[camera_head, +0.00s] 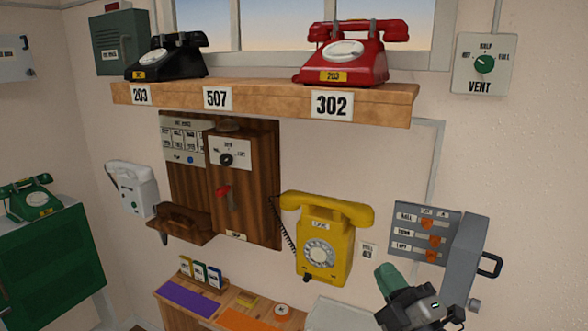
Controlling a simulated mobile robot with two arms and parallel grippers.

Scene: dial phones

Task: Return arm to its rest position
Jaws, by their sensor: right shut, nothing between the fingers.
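My right gripper (388,279) is at the bottom right, its green fingertips shut and empty. It points up and to the left, in front of the wall and below the yellow phone and switch panel. Its dark body is cut off by the bottom edge of the view. It shows no contact with any phone. My left gripper is not in view. The yellow wall phone (325,248) hangs up and left of the gripper, with its handset on top.
A wooden shelf (270,97) carries black (165,62) and red (345,62) phones. A wooden wall phone (255,205), white phone (136,193) and green phone (32,203) are left. A switch panel (418,230) and grey box (463,262) are right. A desk (190,312) lies below.

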